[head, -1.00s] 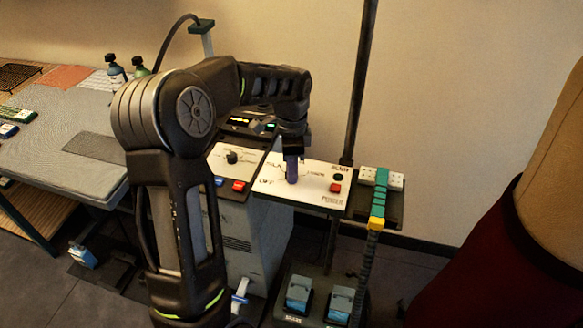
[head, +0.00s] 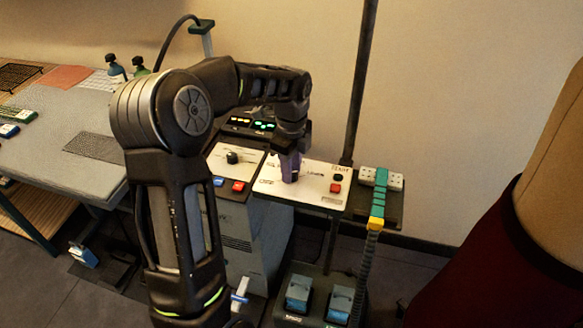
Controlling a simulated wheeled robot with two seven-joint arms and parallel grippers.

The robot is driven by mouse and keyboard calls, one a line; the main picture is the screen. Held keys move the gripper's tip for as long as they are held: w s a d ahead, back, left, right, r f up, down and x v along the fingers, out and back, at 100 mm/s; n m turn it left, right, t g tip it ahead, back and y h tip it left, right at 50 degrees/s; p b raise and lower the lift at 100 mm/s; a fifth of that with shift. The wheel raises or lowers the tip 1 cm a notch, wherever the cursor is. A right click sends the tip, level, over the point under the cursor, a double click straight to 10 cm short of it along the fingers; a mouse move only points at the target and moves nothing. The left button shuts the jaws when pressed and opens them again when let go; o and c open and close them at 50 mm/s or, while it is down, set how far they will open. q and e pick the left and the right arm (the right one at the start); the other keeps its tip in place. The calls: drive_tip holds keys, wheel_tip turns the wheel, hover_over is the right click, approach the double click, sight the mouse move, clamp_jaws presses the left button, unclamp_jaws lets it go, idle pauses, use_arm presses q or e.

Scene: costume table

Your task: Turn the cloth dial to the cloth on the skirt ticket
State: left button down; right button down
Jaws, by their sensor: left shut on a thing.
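My left arm comes in from the left, and its gripper (head: 289,168) points down at a white control panel (head: 315,190). It is shut on a purple knob standing on that panel, which I take to be the cloth dial (head: 290,176). The gripper partly hides the dial, and the labels around it are too small to read. I cannot tell which label the dial points at. I cannot make out a skirt ticket. My right gripper is not in view.
The panel also bears a black knob (head: 337,177) and a red button (head: 335,188). A second panel (head: 227,160) with a black dial stands to the left. A dark pole (head: 362,90) rises behind. A dress form (head: 540,180) stands at the right.

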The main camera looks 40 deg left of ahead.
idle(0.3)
use_arm(q)
drive_tip(key=c, duration=1.1)
unclamp_jaws()
drive_tip(key=shift+r, duration=0.1)
wheel_tip(320, 180, up, 8)
drive_tip(key=shift+f+b, duration=0.15)
drive_tip(key=shift+b, duration=0.45)
